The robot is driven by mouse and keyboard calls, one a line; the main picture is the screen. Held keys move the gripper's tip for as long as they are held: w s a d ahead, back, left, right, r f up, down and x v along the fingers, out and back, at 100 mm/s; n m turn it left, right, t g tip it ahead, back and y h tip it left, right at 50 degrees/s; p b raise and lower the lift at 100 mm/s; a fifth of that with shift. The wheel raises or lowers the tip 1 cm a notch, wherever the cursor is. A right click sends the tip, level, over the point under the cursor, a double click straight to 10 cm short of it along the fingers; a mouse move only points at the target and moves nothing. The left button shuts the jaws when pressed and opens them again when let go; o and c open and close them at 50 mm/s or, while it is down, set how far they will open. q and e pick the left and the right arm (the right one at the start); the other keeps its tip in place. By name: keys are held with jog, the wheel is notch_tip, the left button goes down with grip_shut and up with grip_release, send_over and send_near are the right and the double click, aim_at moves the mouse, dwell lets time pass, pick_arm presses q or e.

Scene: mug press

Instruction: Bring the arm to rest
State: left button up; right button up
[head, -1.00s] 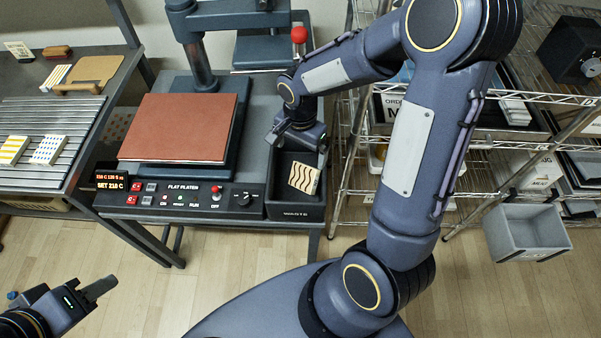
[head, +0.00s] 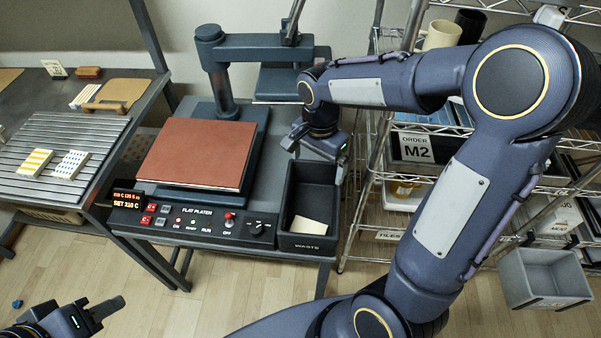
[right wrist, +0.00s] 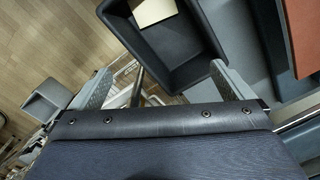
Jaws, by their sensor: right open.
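My right arm (head: 440,200) reaches over the bench, bent at the elbow. Its right gripper (head: 316,152) hangs over the far part of the dark waste bin (head: 305,243), open and empty. In the right wrist view the two fingers of the gripper (right wrist: 165,82) are spread wide, with the bin beyond them. A plain cream tile (head: 307,226) lies in the bottom of the bin, apart from the gripper. It also shows in the right wrist view (right wrist: 152,11). My left gripper (head: 103,312) is low at the bottom left, over the floor; its jaw opening is unclear.
The flat platen press (head: 195,155) stands left of the bin. A wire shelf with an M2 order card (head: 416,149) is close on the right, behind my right arm. A slatted table (head: 60,145) holds two patterned tiles.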

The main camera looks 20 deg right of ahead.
jog(key=s+a+r+n+t+y, duration=0.2)
jog(key=s+n, duration=0.3)
jog(key=s, duration=0.3)
jog(key=s+a+r+n+t+y, duration=0.1)
jog(key=s+a+r+n+t, duration=0.1)
jog(key=s+n, duration=0.4)
notch_tip(320, 180, up, 2)
jog(key=s+t, duration=0.1)
jog(key=s, duration=0.2)
jog(key=shift+t+y, duration=0.3)
jog(key=shift+y, duration=0.1)
